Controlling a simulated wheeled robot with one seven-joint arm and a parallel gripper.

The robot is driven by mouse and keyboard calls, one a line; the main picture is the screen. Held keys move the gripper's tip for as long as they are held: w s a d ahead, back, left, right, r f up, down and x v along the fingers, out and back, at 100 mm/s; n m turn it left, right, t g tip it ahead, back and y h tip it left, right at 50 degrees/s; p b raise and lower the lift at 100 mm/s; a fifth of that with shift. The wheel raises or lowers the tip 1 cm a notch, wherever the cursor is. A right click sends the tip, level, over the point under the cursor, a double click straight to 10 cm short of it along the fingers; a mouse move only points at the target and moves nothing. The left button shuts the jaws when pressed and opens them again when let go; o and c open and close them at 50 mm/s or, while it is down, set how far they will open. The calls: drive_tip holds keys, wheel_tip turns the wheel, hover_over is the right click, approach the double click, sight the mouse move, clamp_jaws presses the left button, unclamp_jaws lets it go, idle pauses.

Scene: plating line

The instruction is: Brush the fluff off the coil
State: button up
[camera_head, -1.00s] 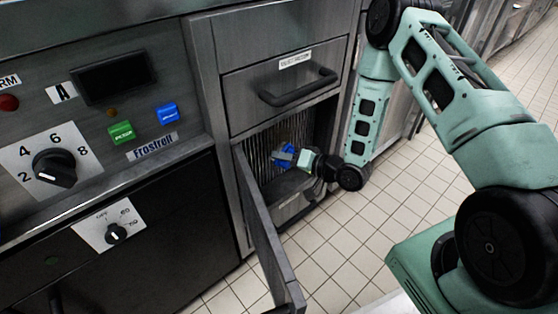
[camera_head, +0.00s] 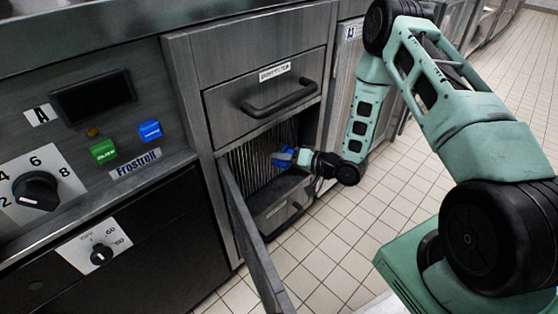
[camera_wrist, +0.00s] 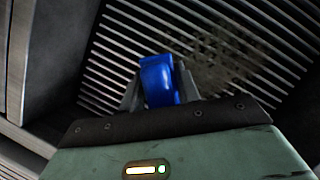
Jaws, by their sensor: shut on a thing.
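The coil (camera_head: 256,160) is a finned metal panel inside an open compartment below a drawer. In the wrist view its slanted fins (camera_wrist: 120,50) fill most of the background, and a patch of grey-brown fluff (camera_wrist: 222,58) covers fins to the right of centre. My gripper (camera_head: 291,157) reaches into the compartment from the right. It is shut on a blue brush (camera_wrist: 159,80), held between its two fingers in front of the fins, left of the fluff. The brush's far end and bristles are hidden, so I cannot tell whether it touches the coil.
The compartment door (camera_head: 250,240) hangs open towards me, left of my arm. A drawer with a bar handle (camera_head: 280,97) is above the opening. A control panel with a black knob (camera_head: 35,190) is at left. Tiled floor (camera_head: 345,240) is clear at right.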

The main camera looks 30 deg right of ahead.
sight(261, 157)
drive_tip(key=shift+w+d+r, duration=0.15)
drive_tip(key=shift+w+d, duration=0.2)
drive_tip(key=shift+d, duration=0.35)
drive_tip(key=shift+r+p, duration=0.7)
drive_tip(key=shift+p, duration=0.15)
drive_tip(key=shift+s+a+f+p, duration=0.15)
drive_tip(key=shift+s+a, duration=0.25)
drive_tip(key=shift+a, duration=0.4)
drive_tip(key=shift+s+a+p, duration=0.25)
drive_tip(key=shift+s+a, duration=0.1)
drive_tip(key=shift+a, duration=0.45)
